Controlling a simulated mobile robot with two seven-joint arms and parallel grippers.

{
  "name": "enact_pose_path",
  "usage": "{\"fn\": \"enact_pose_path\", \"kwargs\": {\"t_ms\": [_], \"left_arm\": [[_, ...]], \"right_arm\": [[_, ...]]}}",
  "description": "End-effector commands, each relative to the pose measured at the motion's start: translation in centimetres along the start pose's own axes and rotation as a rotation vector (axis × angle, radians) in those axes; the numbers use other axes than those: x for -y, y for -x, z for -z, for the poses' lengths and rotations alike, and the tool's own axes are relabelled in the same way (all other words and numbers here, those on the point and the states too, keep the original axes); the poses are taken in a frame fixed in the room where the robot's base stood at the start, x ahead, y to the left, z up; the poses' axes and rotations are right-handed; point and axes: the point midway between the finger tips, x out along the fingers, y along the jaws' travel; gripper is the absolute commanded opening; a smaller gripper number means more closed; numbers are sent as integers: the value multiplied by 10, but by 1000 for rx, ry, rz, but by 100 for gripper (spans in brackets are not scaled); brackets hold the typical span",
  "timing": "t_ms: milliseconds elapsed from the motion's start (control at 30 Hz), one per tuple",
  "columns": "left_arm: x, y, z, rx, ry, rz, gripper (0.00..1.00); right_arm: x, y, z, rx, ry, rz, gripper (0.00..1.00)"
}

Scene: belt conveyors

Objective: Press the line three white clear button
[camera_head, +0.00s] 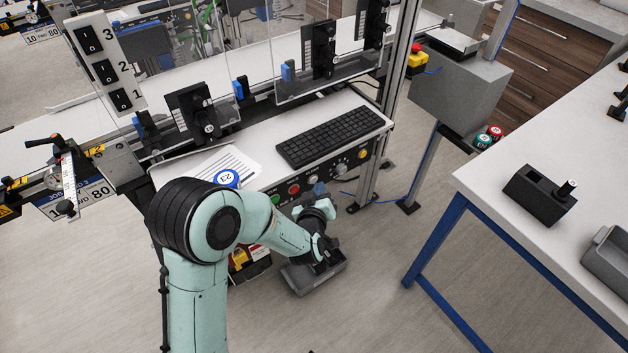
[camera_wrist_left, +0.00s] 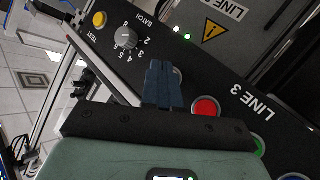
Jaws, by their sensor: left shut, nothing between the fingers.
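The line three control panel (camera_wrist_left: 235,92) fills much of the left wrist view, marked LINE 3. My left gripper (camera_wrist_left: 163,66) is shut and empty, its blue fingertips pointing at the panel between the batch dial and the red button (camera_wrist_left: 206,107). A pale round button (camera_wrist_left: 178,73), likely the white clear button, shows just behind the fingertips and is partly hidden by them. I cannot tell whether the fingers touch it. In the head view the left gripper (camera_head: 319,188) is at the panel's front, beside the red button (camera_head: 294,189). My right gripper is not in view.
The wrist view also shows a green button (camera_wrist_left: 259,146), a batch dial (camera_wrist_left: 126,38) and a yellow TEST button (camera_wrist_left: 99,20). In the head view a keyboard (camera_head: 332,136) lies above the panel. A white table (camera_head: 500,178) stands to the right, with open floor between.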

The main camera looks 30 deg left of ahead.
Motion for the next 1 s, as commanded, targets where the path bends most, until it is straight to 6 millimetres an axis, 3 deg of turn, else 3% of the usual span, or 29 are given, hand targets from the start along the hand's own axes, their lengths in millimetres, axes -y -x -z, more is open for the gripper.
{"fn": "enact_pose_path", "kwargs": {"t_ms": [433,1000], "left_arm": [[-4,5,-4,3,0,-2,0],[-28,38,-28,3,0,-2,0]], "right_arm": [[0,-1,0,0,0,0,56],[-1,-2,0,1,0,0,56]]}}
